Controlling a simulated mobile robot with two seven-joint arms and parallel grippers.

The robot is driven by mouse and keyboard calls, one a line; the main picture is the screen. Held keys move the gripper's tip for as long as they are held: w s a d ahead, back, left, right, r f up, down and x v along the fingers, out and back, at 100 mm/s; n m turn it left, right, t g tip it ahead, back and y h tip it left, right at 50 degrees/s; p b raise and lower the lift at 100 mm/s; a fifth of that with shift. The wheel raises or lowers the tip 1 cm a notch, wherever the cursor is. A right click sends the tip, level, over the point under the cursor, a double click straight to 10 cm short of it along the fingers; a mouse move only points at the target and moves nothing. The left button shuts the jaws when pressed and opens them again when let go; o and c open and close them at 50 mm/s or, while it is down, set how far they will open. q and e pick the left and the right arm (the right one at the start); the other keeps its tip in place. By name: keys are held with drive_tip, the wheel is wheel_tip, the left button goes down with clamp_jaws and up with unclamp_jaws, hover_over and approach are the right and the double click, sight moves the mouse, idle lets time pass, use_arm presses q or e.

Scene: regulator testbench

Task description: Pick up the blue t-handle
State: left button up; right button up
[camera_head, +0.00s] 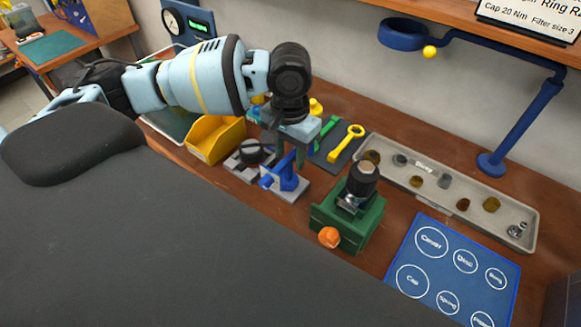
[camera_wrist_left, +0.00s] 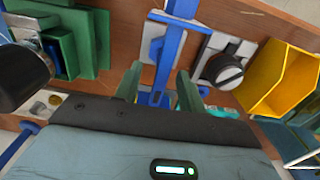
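The blue t-handle (camera_head: 286,178) is at a grey base plate on the bench, left of the green vise. In the left wrist view the blue t-handle (camera_wrist_left: 165,62) runs up from between my fingers. My left gripper (camera_head: 290,147) is above and just behind it, pointing down. In the left wrist view the left gripper (camera_wrist_left: 158,88) is open, with one greenish finger on each side of the blue shaft and visible gaps. Whether the fingertips reach down to handle height is hard to tell. My right gripper is not in view.
A black knob (camera_head: 250,151) on a grey plate and a yellow bin (camera_head: 215,137) stand left of the handle. The green vise (camera_head: 347,222) holds a black-capped part. Behind lie a yellow wrench (camera_head: 346,143) and a grey parts tray (camera_head: 484,222); a blue mat (camera_head: 455,270) lies right.

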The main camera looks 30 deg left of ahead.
sight(290, 165)
use_arm(q)
drive_tip(key=shift+w+a+f, duration=0.1)
drive_tip(key=shift+w+f, duration=0.1)
drive_tip(key=shift+f, duration=1.1)
drive_tip(key=shift+w+a+f, duration=0.1)
drive_tip(key=shift+w+f, duration=0.05)
drive_tip(key=shift+f, duration=1.1)
drive_tip(key=shift+r, duration=0.1)
clamp_jaws()
